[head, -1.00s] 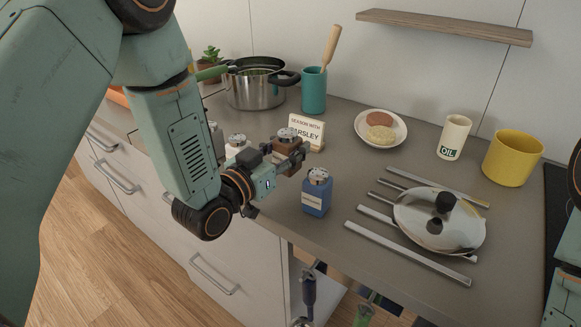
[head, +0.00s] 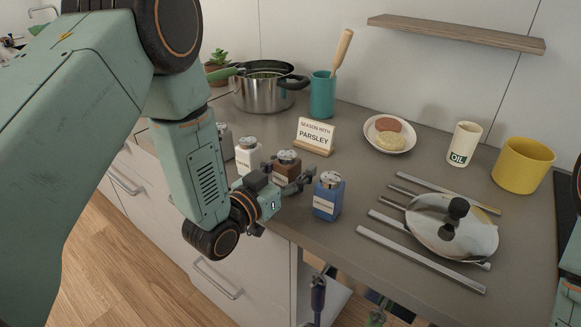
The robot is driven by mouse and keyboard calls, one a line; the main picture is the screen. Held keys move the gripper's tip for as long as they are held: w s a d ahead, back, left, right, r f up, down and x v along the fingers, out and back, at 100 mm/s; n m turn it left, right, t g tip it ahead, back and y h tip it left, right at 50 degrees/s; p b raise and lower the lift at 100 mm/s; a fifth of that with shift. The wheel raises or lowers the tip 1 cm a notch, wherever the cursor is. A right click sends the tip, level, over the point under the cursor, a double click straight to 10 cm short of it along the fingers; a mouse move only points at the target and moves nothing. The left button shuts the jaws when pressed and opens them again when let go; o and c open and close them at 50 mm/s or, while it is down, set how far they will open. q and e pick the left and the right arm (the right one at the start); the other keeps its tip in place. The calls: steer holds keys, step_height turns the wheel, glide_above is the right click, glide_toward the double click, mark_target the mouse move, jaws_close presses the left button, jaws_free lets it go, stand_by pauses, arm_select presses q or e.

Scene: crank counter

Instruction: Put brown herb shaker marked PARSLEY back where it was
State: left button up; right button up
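The brown herb shaker (head: 287,172) is upright at the counter's front edge, between a white shaker (head: 247,157) and a blue shaker (head: 328,199). Its metal cap shows; its lower part is hidden by my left gripper. My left gripper (head: 298,180) comes in from the front left with its fingers at the brown shaker and appears shut on it. I cannot tell whether the shaker's base touches the counter. A card reading SEASON WITH PARSLEY (head: 316,135) stands behind. My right gripper is not in view.
A grey shaker (head: 223,138) is partly hidden by my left arm. A steel pot (head: 268,92), teal utensil holder (head: 322,97), plate with patties (head: 389,135), OIL cup (head: 463,145) and yellow pot (head: 523,166) stand behind. A lid (head: 450,232) lies among metal bars (head: 420,259) at right.

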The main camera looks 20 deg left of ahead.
arm_select(q)
steer(key=shift+d, duration=0.2)
steer(key=shift+a, duration=0.6)
steer(key=shift+p+v, duration=0.65)
steer(key=shift+v, duration=5.3)
steer(key=s+d+f+n+g+y, duration=0.1)
steer(key=s+f+g, duration=0.3)
steer(key=f, duration=0.4)
steer(key=s+d+f+g+y, duration=0.1)
steer(key=s+f+g, duration=0.3)
steer(key=f, duration=0.4)
steer(key=s+a+f+n+g+y, duration=0.1)
steer(key=s+f+g, duration=0.2)
steer(key=s, duration=0.3)
steer(key=s+a+f+n+g+y, duration=0.1)
steer(key=s+f+g, duration=0.2)
steer(key=s, duration=0.3)
steer(key=s+a+f+n+g+y, duration=0.1)
steer(key=s+a+f+g+y, duration=0.1)
steer(key=s, duration=0.5)
steer(key=shift+f+g, duration=0.5)
steer(key=shift+f, duration=0.05)
